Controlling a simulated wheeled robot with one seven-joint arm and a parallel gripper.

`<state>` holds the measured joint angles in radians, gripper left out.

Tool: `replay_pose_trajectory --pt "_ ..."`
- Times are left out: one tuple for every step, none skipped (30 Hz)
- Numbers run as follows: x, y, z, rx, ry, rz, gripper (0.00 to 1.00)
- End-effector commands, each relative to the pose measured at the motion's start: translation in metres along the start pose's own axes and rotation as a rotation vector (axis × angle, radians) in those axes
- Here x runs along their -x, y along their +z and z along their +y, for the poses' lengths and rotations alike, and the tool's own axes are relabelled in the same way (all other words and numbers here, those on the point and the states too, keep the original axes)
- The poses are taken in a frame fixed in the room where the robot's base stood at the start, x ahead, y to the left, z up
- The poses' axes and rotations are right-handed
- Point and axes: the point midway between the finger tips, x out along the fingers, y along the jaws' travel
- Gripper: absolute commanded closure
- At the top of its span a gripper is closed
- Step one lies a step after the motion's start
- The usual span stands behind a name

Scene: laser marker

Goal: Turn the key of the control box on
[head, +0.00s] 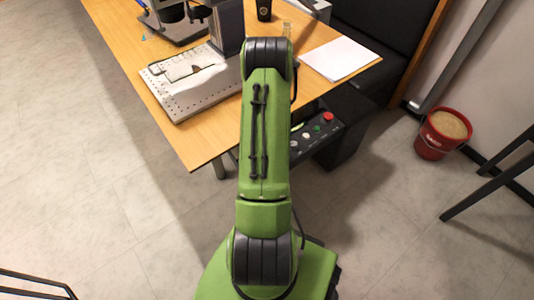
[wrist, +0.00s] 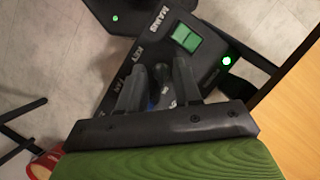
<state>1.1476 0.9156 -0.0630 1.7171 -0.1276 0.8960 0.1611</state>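The control box (wrist: 150,28) is black, and its panel faces the camera in the wrist view, with the labels MAINS and KEY. In the head view the control box (head: 334,131) sits beneath the table edge, partly covered by my arm. My gripper (wrist: 158,67) is at the panel with its two dark fingers apart. A dark key knob (wrist: 161,73) sits between them, with a narrow gap to the fingers; contact cannot be made out. My gripper is hidden behind my green arm in the head view.
A green mains switch (wrist: 186,38) and a lit green lamp (wrist: 227,60) are close to the right finger. The wooden table (head: 200,145) edge is nearby. A red bucket (head: 435,143) stands on the floor at right.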

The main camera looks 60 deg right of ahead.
Motion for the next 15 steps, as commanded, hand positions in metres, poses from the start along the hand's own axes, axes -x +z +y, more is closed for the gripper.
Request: replay_pose_trajectory --pt "0.0 0.0 0.0 0.0 0.0 -0.001 0.67" --pt "0.0 0.0 0.0 0.0 0.0 -0.001 0.67" --pt "0.0 0.0 0.0 0.0 0.0 -0.001 0.67" --pt "0.0 0.0 0.0 0.0 0.0 -0.002 0.67" --pt "0.0 0.0 0.0 0.0 0.0 -0.002 0.67" --pt "0.0 0.0 0.0 0.0 0.0 -0.001 0.67" --pt "0.002 0.0 0.0 0.0 0.0 -0.001 0.67" --pt "0.005 0.0 0.0 0.0 0.0 0.0 0.67" --pt "0.01 0.0 0.0 0.0 0.0 0.001 0.67" --pt "0.016 0.0 0.0 0.0 0.0 0.002 0.67" --pt "0.023 0.0 0.0 0.0 0.0 0.003 0.67" --pt "0.034 0.0 0.0 0.0 0.0 0.004 0.67" --pt "0.043 0.0 0.0 0.0 0.0 0.004 0.67" --pt "0.052 0.0 0.0 0.0 0.0 0.005 0.67" --pt "0.063 0.001 0.0 0.0 0.0 0.005 0.67"
